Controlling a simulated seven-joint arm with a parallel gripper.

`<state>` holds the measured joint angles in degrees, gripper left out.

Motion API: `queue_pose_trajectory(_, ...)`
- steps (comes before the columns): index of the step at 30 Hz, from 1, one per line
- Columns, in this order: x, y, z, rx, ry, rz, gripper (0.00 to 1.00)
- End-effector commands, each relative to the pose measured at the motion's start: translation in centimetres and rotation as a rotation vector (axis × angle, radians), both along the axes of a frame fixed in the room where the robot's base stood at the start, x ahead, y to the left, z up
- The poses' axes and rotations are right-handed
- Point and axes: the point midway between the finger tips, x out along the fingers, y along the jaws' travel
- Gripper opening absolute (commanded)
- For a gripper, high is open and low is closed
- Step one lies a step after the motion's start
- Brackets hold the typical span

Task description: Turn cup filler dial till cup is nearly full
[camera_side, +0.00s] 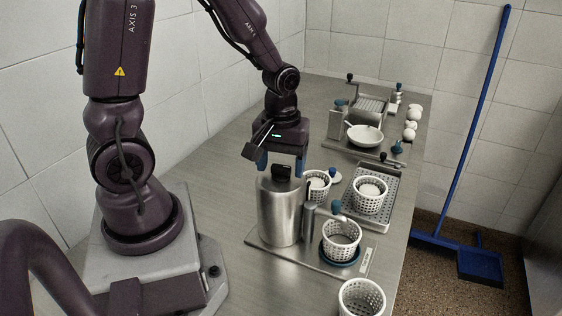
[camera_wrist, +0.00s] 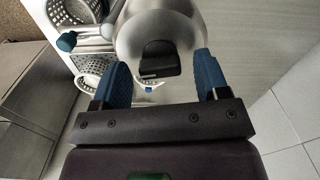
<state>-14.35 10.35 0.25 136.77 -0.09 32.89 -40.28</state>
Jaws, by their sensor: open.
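The cup filler is a tall metal canister (camera_side: 279,215) with a black dial (camera_side: 281,172) on top. My gripper (camera_side: 281,164) is directly above the canister, open and pointing down, with its blue fingers on either side of the dial. In the wrist view the dial (camera_wrist: 159,58) lies between the two open fingers (camera_wrist: 163,66), apart from both. A white perforated cup (camera_side: 341,238) stands on a blue ring under the filler's spout, beside the canister. The spout has a blue-tipped lever (camera_side: 336,207). The cup's fill level cannot be told.
White perforated baskets stand behind the filler (camera_side: 317,183), on a metal tray (camera_side: 386,212) and at the front edge (camera_side: 361,298). Farther back are a white pan (camera_side: 364,135) and several white round items (camera_side: 411,125). The counter left of the filler is clear.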

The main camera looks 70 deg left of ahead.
Motion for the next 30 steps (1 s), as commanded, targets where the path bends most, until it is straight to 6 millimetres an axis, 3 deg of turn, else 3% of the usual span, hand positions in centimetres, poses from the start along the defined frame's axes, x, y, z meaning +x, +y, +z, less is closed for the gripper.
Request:
queue_pose_trajectory(1,0.00,0.00,0.02,0.000,0.000,0.000,0.64)
queue_pose_trajectory(7,0.01,0.01,0.04,0.000,0.000,0.000,0.19)
queue_pose_trajectory(20,0.01,0.01,0.07,0.000,0.000,-0.078,0.19)
queue_pose_trajectory(30,0.02,0.02,0.09,0.000,0.000,-0.346,0.19)
